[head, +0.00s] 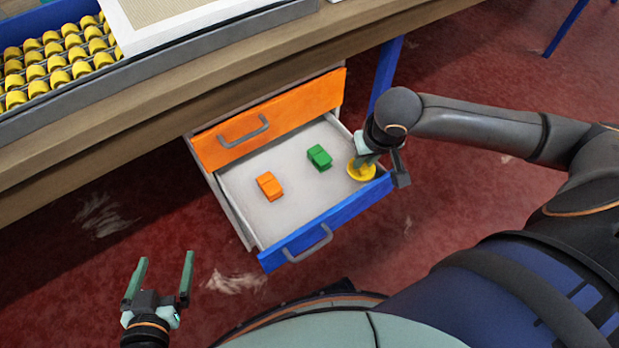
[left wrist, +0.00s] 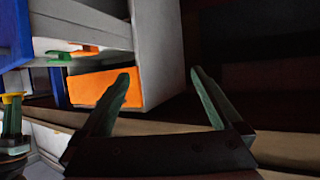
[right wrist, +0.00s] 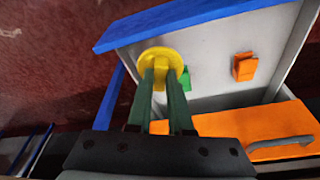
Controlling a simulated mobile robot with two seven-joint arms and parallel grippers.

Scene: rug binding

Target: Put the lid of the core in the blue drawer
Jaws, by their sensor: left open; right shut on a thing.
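The blue drawer (head: 330,222) is pulled open below the orange drawer, and its pale inside shows. My right gripper (head: 367,163) is shut on a yellow round lid (head: 360,172) at the right end of the blue drawer's inside, close to its front. In the right wrist view the lid (right wrist: 161,57) sits at the fingertips, over the drawer's inside. I cannot tell whether it touches the drawer floor. My left gripper (head: 165,275) is open and empty over the floor, left of the drawer; its fingers (left wrist: 165,95) also show in the left wrist view.
An orange block (head: 270,187) and a green block (head: 319,157) lie apart in the blue drawer. The orange drawer (head: 270,118) is shut above it. The table (head: 150,117) carries a rack of yellow rollers (head: 60,60) and a framed panel (head: 170,20).

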